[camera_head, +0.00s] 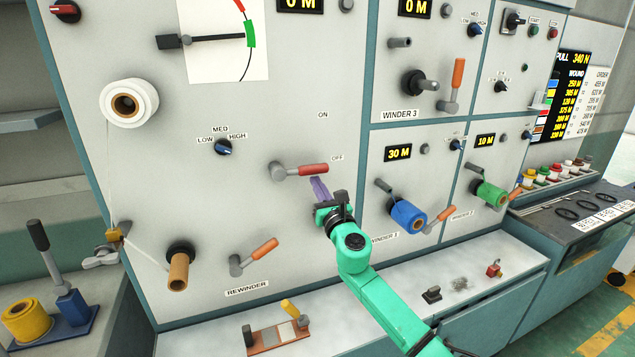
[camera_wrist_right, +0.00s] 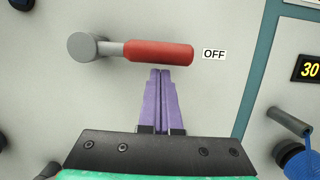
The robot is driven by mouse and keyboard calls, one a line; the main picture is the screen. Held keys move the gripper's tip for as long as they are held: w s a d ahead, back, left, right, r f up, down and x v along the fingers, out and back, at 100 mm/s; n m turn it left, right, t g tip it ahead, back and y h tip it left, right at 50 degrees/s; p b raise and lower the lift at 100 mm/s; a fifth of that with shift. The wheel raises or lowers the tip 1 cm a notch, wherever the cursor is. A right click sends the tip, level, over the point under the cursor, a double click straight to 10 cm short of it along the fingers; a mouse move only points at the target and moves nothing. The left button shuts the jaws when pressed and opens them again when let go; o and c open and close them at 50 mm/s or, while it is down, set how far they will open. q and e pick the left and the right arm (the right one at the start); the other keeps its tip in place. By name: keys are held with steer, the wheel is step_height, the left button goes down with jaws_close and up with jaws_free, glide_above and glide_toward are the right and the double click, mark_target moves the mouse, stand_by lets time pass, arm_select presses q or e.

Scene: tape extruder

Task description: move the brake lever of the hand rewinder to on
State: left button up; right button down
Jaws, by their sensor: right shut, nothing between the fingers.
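The brake lever (camera_head: 312,170) of the hand rewinder has a red grip on a grey pivot and points right, level with the OFF label (camera_head: 337,158). The ON label (camera_head: 323,115) is above it on the panel. The lever also shows in the right wrist view (camera_wrist_right: 160,53), pointing at OFF. My right gripper (camera_head: 319,187) is shut and empty, with its purple fingers just below the red grip. In the right wrist view its fingertips (camera_wrist_right: 160,74) reach the grip's lower edge; I cannot tell whether they touch. My left gripper is not in view.
The rewinder crank (camera_head: 256,254) with an orange handle is below left of the lever. A LOW-MED-HIGH knob (camera_head: 223,147) is to the left. Winder 1 with a blue roll (camera_head: 408,217) is to the right. The panel above the lever is clear.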

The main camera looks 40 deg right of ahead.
mark_target(320, 164)
steer(key=shift+d+r+n, duration=0.1)
steer(key=shift+r+n, duration=0.15)
steer(key=shift+n, duration=0.15)
steer(key=shift+d+r+n+y+p, duration=0.1)
steer(key=shift+r+n+y+p, duration=0.2)
steer(key=shift+y+p, duration=0.1)
steer(key=shift+s+d+r+n+y+p, duration=0.15)
steer(key=shift+r+n+y+p, duration=0.15)
steer(key=shift+r+n+p, duration=0.5)
step_height(320, 164, up, 3)
steer(key=n+p, duration=0.1)
steer(key=n, duration=0.1)
steer(key=n+y+p, duration=0.1)
steer(key=n, duration=0.1)
steer(key=shift+n+y, duration=0.3)
steer(key=shift+w+a+r+n+y+p, duration=0.2)
steer(key=shift+a+r+n+p, duration=0.15)
steer(key=shift+r+n+p, duration=0.45)
steer(key=shift+w+a+r+n+y+p, duration=0.1)
steer(key=shift+a+r+n+y+p, duration=0.15)
steer(key=shift+r+n+p, duration=0.55)
steer(key=shift+a+f, duration=0.1)
steer(key=shift+f, duration=0.05)
